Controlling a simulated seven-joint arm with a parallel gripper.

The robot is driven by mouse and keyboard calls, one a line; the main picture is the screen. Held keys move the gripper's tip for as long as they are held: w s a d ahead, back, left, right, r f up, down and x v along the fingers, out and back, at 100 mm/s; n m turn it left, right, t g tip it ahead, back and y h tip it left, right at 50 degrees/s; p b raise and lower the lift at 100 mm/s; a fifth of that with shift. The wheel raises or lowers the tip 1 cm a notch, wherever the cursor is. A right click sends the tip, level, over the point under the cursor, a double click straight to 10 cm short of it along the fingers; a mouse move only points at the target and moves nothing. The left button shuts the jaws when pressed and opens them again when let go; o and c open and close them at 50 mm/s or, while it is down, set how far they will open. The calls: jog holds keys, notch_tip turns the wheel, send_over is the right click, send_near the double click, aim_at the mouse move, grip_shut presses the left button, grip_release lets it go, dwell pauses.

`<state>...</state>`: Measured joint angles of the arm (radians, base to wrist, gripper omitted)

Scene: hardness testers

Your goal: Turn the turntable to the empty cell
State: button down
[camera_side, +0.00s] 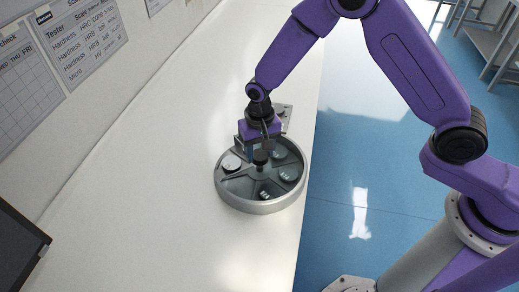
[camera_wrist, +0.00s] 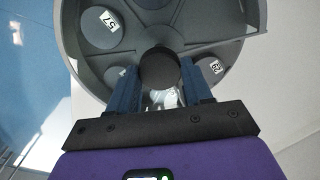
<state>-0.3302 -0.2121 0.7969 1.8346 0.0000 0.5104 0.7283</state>
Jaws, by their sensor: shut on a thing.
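The turntable (camera_side: 222,187) is a round grey metal dish on the white bench, split by radial walls into cells. In the wrist view its grey wall (camera_wrist: 70,45) fills the upper part. Several round grey discs lie in its cells, among them one labelled 57 (camera_wrist: 103,27) and one at the right with a partly readable label (camera_wrist: 212,68). A dark round knob (camera_wrist: 159,68) stands at the centre. My gripper (camera_wrist: 158,80) is over the centre, its two blue fingers shut on the knob from both sides. Which cell is empty is hard to tell.
A grey metal plate or base (camera_side: 286,113) stands just behind the turntable, partly hidden by my wrist. A dark screen (camera_side: 18,245) sits at the lower left. The white bench (camera_side: 140,200) left of the turntable is clear; its right edge runs close by.

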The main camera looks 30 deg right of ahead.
aim_at(260, 154)
dwell(0.3)
jog(key=shift+c, duration=2.4)
grip_release()
jog(key=shift+r, duration=0.1)
notch_tip(260, 154, up, 17)
jog(key=shift+r, duration=0.15)
jog(key=s+d+n, duration=0.7)
jog(key=s+d, duration=0.2)
jog(key=s, duration=0.5)
jog(key=s+d+r+n, duration=0.1)
jog(key=s+d+n, duration=0.6)
jog(key=s, duration=0.8)
jog(key=d, duration=0.2)
jog(key=shift+d+n, duration=0.35)
jog(key=shift+n, duration=0.05)
